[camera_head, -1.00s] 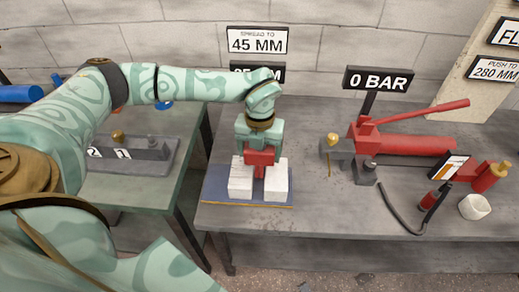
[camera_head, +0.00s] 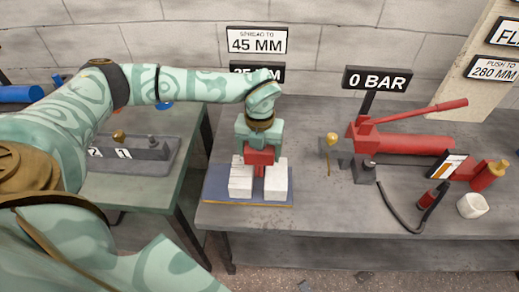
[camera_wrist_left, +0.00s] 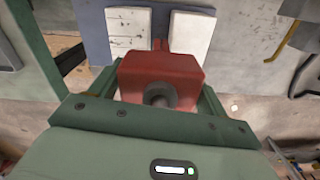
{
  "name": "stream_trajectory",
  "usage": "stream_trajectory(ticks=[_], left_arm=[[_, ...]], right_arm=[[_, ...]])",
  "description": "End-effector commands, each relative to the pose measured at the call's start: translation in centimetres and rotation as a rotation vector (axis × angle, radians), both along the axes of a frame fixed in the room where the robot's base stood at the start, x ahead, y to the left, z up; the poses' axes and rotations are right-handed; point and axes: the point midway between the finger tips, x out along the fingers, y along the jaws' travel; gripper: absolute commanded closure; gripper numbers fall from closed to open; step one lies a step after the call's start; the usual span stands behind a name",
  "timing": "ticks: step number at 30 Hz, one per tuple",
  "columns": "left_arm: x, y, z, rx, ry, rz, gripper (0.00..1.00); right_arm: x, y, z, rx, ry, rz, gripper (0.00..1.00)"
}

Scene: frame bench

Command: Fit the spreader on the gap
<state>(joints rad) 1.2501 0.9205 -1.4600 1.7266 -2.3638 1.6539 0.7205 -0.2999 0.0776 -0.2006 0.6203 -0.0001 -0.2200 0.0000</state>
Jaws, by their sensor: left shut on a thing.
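My left gripper (camera_head: 260,147) is shut on the red spreader (camera_head: 260,157), holding it upright over the bench. The spreader also shows in the left wrist view (camera_wrist_left: 158,72), with a dark round port facing the camera. Its narrow lower tip points down at the gap between two white blocks, a left block (camera_head: 240,181) and a right block (camera_head: 276,184). In the wrist view the tip shows between the left block (camera_wrist_left: 128,28) and the right block (camera_wrist_left: 190,32). I cannot tell how deep the tip sits. My right gripper is not in view.
The blocks stand on a blue plate (camera_head: 218,187). Behind are a "45 MM" sign (camera_head: 257,40) and a partly hidden one. To the right stand a red hand pump (camera_head: 410,143), a "0 BAR" sign (camera_head: 378,79), a dark hose (camera_head: 396,213) and a white cup (camera_head: 472,205).

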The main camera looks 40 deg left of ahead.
Motion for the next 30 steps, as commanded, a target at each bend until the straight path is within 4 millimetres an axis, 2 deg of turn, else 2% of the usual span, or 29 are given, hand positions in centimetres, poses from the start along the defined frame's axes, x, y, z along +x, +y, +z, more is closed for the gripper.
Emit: stream_trajectory(ticks=[15,30], left_arm=[[0.15,-0.05,0.29,-0.001,-0.006,0.004,0.8],[0.13,-0.05,-0.11,-0.001,-0.005,0.004,0.8]], right_arm=[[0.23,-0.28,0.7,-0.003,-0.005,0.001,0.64],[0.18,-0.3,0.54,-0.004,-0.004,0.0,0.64]])
